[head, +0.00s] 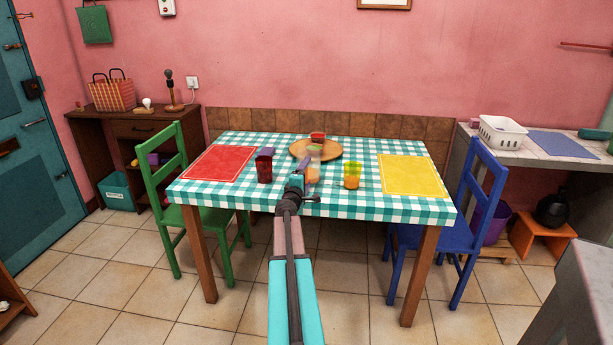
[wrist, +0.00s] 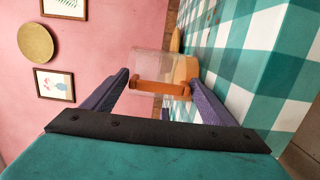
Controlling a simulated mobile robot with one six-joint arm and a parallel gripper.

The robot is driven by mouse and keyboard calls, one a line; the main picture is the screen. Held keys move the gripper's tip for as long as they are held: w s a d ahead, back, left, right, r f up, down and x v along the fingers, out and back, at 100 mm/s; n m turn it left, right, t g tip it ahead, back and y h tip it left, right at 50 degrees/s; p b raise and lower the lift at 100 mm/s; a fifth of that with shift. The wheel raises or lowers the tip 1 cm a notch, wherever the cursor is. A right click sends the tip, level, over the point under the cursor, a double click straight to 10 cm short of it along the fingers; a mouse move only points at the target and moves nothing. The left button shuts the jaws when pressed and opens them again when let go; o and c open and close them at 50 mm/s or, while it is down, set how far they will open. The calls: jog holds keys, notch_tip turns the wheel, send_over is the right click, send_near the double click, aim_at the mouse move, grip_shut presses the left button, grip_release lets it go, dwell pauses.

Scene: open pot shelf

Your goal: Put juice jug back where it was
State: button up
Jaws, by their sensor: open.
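The juice jug (head: 314,172) is clear with orange juice in its lower part. It appears upright on the checked table (head: 220,203), in front of the round wooden board (head: 333,151), partly hidden by my arm. In the wrist view, turned sideways, the jug (wrist: 150,63) stands ahead with its orange-brown handle (wrist: 160,88) toward me. My gripper (head: 303,172) is open, its purple fingers either side of the handle in the wrist view (wrist: 160,82). I cannot tell whether either finger touches it.
A dark red glass (head: 265,168) stands left of the jug, and a yellow-green glass with orange juice (head: 352,175) right. A red cup (head: 317,137) is on the board. Red (head: 219,163) and yellow (head: 411,174) placemats lie at the sides. Green (head: 184,190) and blue (head: 470,220) chairs flank the table.

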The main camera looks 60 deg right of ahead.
jog(key=shift+r+p, duration=0.2)
jog(key=shift+p, duration=0.1)
jog(key=b+v, duration=0.1)
jog(key=v, duration=1.1)
jog(key=shift+b, duration=0.4)
jog(key=shift+f, duration=0.2)
dwell(0.5)
jog(key=w+a+f+m+g+y, duration=0.2)
jog(key=w+a+f+y, duration=0.15)
jog(key=a+f, duration=1.25)
jog(key=w+a+f+m+g+y, duration=0.15)
jog(key=a+f+y, duration=0.35)
jog(key=a+f, duration=1.1)
jog(key=s+a+f+g+y, duration=0.15)
jog(key=s+a+f, duration=0.25)
jog(key=a+f, duration=0.5)
jog(key=s+a+f+g+y, duration=0.1)
jog(key=s+a+f+y, duration=0.25)
jog(key=a+f, duration=0.45)
jog(key=s+a+f+g+y, duration=0.1)
jog(key=s+a+y, duration=0.1)
jog(key=s+a, duration=0.4)
jog(key=s+a+f+g+y, duration=0.1)
jog(key=s+a+f+g, duration=0.1)
jog(key=s+a, duration=0.5)
jog(key=a+n, duration=0.1)
jog(key=a, duration=0.5)
jog(key=shift+s+a+f+y, duration=0.2)
jog(key=shift+s+a+y, duration=0.05)
jog(key=shift+y, duration=0.1)
